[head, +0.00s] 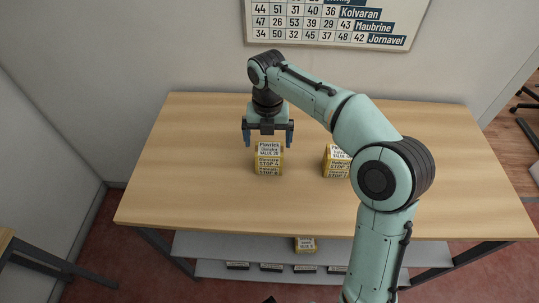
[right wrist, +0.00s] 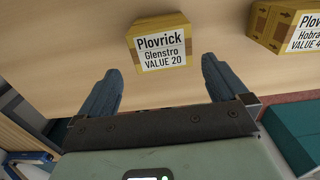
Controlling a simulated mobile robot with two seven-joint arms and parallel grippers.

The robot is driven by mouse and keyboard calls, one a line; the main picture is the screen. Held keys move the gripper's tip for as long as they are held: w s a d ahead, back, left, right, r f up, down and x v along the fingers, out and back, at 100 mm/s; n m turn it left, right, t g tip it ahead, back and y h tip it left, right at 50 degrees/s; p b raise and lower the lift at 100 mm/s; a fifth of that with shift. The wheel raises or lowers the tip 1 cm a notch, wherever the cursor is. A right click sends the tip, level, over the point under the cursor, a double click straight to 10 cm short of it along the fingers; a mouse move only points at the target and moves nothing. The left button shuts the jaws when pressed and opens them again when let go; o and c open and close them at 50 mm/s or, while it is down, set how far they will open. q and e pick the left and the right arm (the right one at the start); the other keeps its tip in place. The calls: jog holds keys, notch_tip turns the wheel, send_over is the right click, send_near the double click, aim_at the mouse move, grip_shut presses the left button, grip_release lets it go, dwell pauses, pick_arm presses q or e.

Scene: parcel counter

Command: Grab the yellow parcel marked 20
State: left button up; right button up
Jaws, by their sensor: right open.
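The yellow parcel marked "Plovrick, Glenstro, VALUE 20" (right wrist: 158,43) shows in the right wrist view, beyond my fingertips. In the head view the same parcel (head: 268,158) stands on the table, just in front of my right gripper. My right gripper (head: 268,139) is open and empty, with its fingers pointing down above the table near the parcel's back. In the right wrist view its two blue-grey fingers (right wrist: 161,76) are spread apart, with the parcel ahead of the gap and not held. My left gripper is not in the frames.
A second yellow parcel (head: 336,161) stands to the right on the table (head: 200,190), partly behind my right arm; a yellow parcel also shows in the wrist view (right wrist: 285,27). Another yellow parcel (head: 305,244) lies on the lower shelf (head: 215,246). The table's left side is clear.

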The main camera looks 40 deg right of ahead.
aim_at(269, 150)
jog(key=f+b, duration=0.1)
jog(key=f, duration=0.5)
jog(key=shift+d+f, duration=0.2)
jog(key=c, duration=0.9)
